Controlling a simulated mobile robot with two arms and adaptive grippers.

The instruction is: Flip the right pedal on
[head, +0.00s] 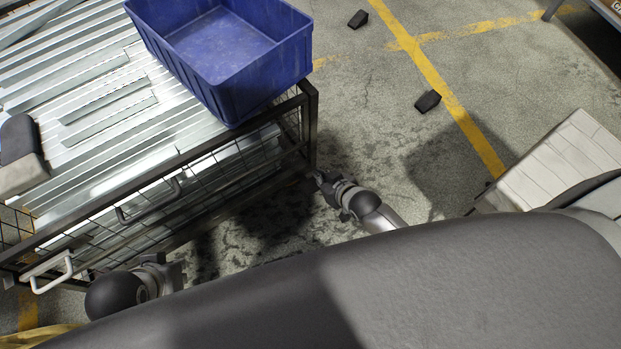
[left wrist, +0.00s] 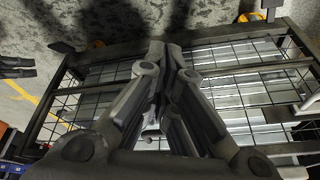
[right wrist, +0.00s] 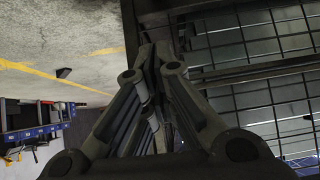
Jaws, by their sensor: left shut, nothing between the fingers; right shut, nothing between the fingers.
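The wire-mesh cart (head: 310,125) has a dark frame. In the left wrist view, two orange caster parts show beyond the cart's frame, one at left (left wrist: 97,43) and one at right (left wrist: 250,16), with small dark tabs (left wrist: 62,46) (left wrist: 272,5) that look like pedals. I cannot tell whether either is up or down. No pedal shows clearly in the head or right wrist view. My right gripper (head: 321,179) is shut and empty beside the cart's corner post; it also shows in the right wrist view (right wrist: 151,50). My left gripper (left wrist: 165,48) is shut and empty near the cart's side.
A blue bin (head: 295,50) and galvanized profiles (head: 105,100) lie on the cart. A pale handle (head: 52,272) sticks out from its side. Dark blocks (head: 428,101) (head: 358,19) lie on the floor. A pale slatted surface (head: 550,160) stands at right. Floor between is clear.

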